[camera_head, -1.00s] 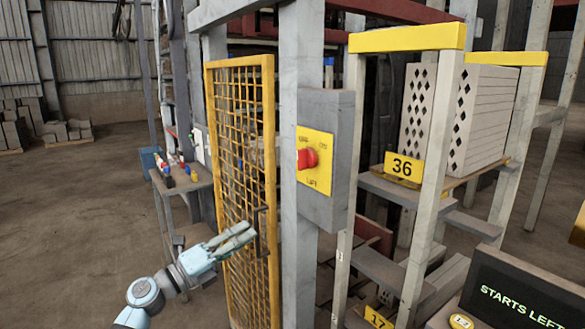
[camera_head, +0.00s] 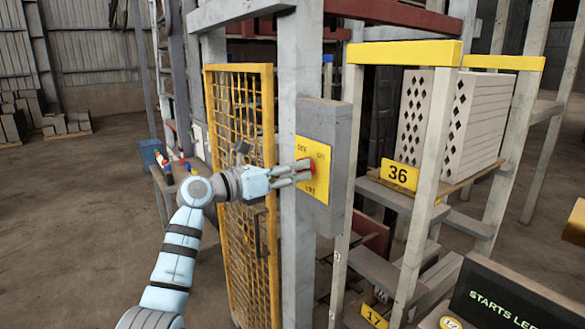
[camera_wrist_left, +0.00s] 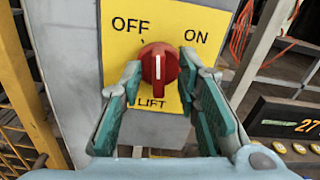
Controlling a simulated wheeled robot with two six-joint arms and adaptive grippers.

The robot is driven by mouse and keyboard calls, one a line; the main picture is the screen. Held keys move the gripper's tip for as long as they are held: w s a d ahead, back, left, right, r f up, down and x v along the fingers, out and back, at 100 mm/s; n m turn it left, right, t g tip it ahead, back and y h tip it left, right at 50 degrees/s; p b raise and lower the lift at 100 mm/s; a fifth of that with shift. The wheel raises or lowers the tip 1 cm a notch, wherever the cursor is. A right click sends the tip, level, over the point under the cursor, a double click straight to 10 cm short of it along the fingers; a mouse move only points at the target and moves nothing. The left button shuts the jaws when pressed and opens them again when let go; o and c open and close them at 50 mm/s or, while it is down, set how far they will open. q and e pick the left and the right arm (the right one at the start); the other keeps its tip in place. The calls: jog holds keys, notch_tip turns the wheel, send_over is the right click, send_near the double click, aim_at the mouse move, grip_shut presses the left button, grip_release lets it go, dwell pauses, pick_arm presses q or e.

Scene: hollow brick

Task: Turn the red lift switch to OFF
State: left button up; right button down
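The red lift switch (camera_wrist_left: 159,64) is a round knob on a yellow plate (camera_wrist_left: 178,20) marked OFF, ON and LIFT. In the left wrist view its white mark points up, between the OFF and ON words. My left gripper (camera_head: 305,176) reaches the plate from the left. In the head view the fingers partly hide the knob (camera_head: 313,166). My right gripper is in neither view.
The plate sits on a grey box (camera_head: 340,135) on a grey post. A yellow mesh gate (camera_head: 225,240) stands left of it, behind my left arm. Racks with pale hollow bricks (camera_head: 480,118) are on the right. A display panel (camera_head: 525,290) is at lower right.

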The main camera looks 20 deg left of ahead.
pick_arm(q)
jog(key=shift+a, duration=0.1)
grip_shut()
jog(key=shift+w+n+p, duration=0.1)
jog(key=shift+n+p, duration=3.5)
jog(key=shift+p, duration=1.95)
jog(key=shift+f, duration=0.1)
